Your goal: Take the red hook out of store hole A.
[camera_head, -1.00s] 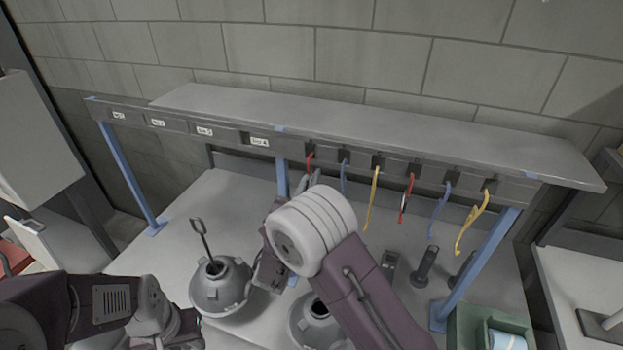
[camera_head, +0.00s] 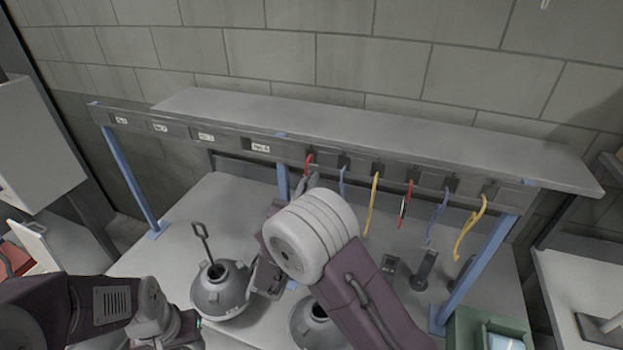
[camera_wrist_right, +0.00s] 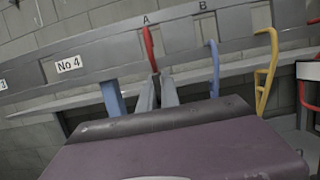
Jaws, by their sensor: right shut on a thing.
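The red hook (camera_wrist_right: 150,50) is under the letter A in the right wrist view, its upper end at the rail by hole A. It also shows in the head view (camera_head: 309,159). I cannot tell how deep its upper end sits in the hole. My right gripper (camera_wrist_right: 154,82) is shut on the lower part of the red hook, which its fingers partly hide. The fingers show in the head view (camera_head: 306,182) just below the rail. My left gripper (camera_head: 187,326) is low at the left, apart from the hooks; its jaws are unclear.
The grey rail (camera_head: 225,139) runs under a shelf. A blue hook (camera_head: 342,180) hangs at B, close right of my right gripper, with yellow, red and blue hooks beyond. A blue post (camera_head: 283,181) stands just left. Two round grey hoods (camera_head: 221,292) (camera_head: 309,333) are below.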

